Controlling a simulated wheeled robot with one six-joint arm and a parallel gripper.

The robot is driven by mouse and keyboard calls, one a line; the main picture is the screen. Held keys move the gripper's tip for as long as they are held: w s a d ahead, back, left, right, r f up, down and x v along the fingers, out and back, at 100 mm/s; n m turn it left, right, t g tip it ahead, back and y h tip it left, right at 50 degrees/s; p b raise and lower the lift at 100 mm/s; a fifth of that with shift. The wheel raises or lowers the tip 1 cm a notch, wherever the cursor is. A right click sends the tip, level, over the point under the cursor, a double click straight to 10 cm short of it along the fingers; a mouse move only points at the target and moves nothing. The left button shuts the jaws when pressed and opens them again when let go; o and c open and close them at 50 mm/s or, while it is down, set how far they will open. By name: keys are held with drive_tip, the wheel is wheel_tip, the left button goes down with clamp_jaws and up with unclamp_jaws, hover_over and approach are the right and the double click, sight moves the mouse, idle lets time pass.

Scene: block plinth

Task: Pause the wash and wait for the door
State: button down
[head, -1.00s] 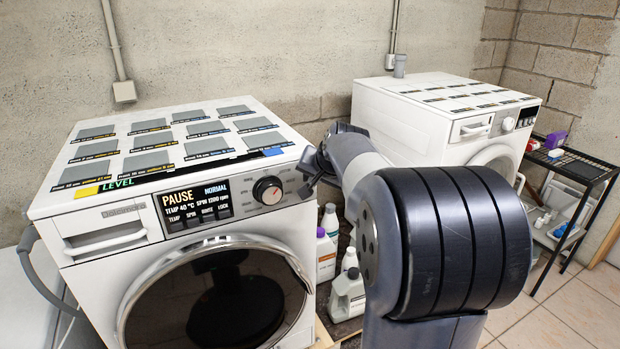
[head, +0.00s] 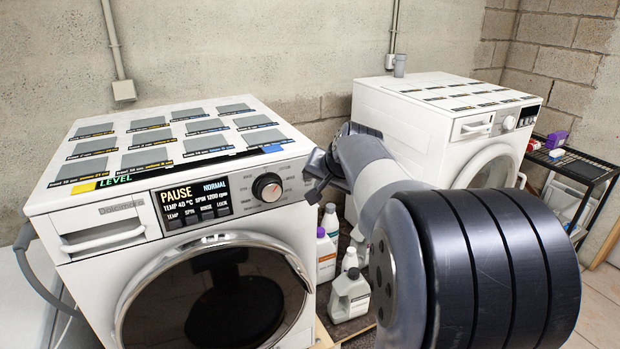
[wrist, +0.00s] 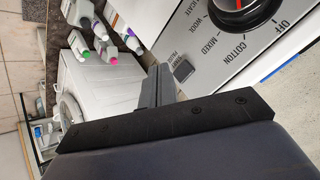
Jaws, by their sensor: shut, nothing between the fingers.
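The near washing machine (head: 85,291) stands at the left with its display (head: 192,201) reading PAUSE, NORMAL, temp 40 °C and spin 1200 rpm. Its round dark door (head: 218,300) looks shut. The dial (head: 267,187) sits right of the display and shows partly in the wrist view (wrist: 238,5). A small dark start/pause button (wrist: 183,70) shows in the wrist view. My gripper (wrist: 158,78) is shut and empty beside that button, seemingly apart from it. In the head view my gripper (head: 315,188) is at the right end of the panel.
A second white machine (head: 420,125) stands behind at the right, partly behind my arm. Detergent bottles (head: 349,293) stand on the floor between the machines. A black shelf rack (head: 580,165) is at the far right. Grey tiles (head: 150,157) with labels cover the near washer's top.

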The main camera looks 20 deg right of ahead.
drive_tip(key=s+b, duration=0.1)
drive_tip(key=s, duration=0.2)
drive_tip(key=shift+s, duration=0.15)
idle(0.6)
drive_tip(key=shift+s+d+b, duration=0.1)
drive_tip(key=shift+s+b, duration=0.45)
drive_tip(key=shift+s, duration=1.4)
drive_tip(key=shift+w, duration=0.1)
